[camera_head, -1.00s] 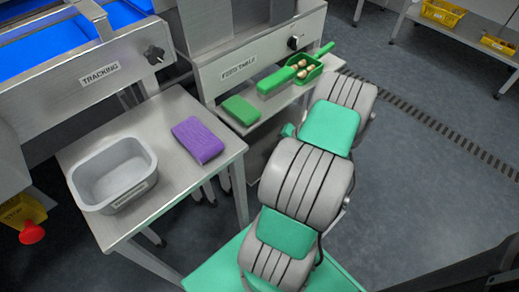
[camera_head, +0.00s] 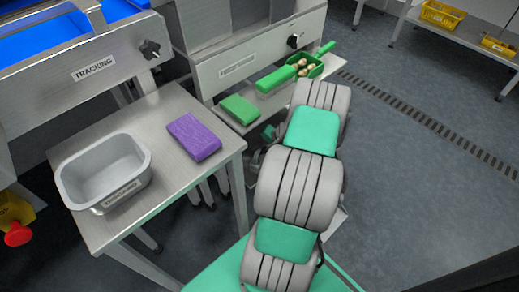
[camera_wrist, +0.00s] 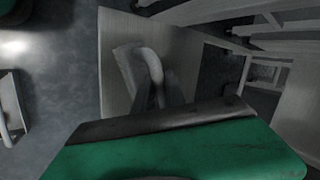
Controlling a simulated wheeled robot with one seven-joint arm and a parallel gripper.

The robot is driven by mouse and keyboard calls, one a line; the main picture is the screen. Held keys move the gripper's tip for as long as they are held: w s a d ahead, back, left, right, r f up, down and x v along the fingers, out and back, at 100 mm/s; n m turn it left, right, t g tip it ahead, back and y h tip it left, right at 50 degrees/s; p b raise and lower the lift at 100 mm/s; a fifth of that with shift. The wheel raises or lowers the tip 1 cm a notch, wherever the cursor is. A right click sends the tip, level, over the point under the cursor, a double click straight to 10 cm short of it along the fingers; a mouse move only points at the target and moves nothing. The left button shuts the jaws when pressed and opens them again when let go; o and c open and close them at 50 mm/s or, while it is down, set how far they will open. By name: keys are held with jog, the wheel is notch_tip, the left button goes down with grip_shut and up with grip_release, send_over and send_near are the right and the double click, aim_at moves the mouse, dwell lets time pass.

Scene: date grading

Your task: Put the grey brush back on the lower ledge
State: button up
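In the wrist view, the grey brush (camera_wrist: 153,66) shows as a light grey piece with a pale curved handle. The handle runs down between the two dark fingers of my gripper (camera_wrist: 160,97), which look closed around it. A pale flat panel (camera_wrist: 115,75), which may be the lower ledge, lies behind the brush. I cannot tell whether the brush touches it. In the head view my arm hides the gripper and the brush.
The feed-table shelf holds a green block (camera_head: 240,109) and a green scoop (camera_head: 308,68) with dates. Left of it, a steel table (camera_head: 178,104) carries a grey tub (camera_head: 72,193) and a purple cloth (camera_head: 194,137). Open floor (camera_head: 425,190) lies to the right.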

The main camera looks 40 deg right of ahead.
jog(key=o, duration=0.4)
jog(key=p+v, duration=0.4)
jog(key=v, duration=0.8)
jog(key=shift+r+p, duration=0.2)
jog(key=shift+p, duration=0.1)
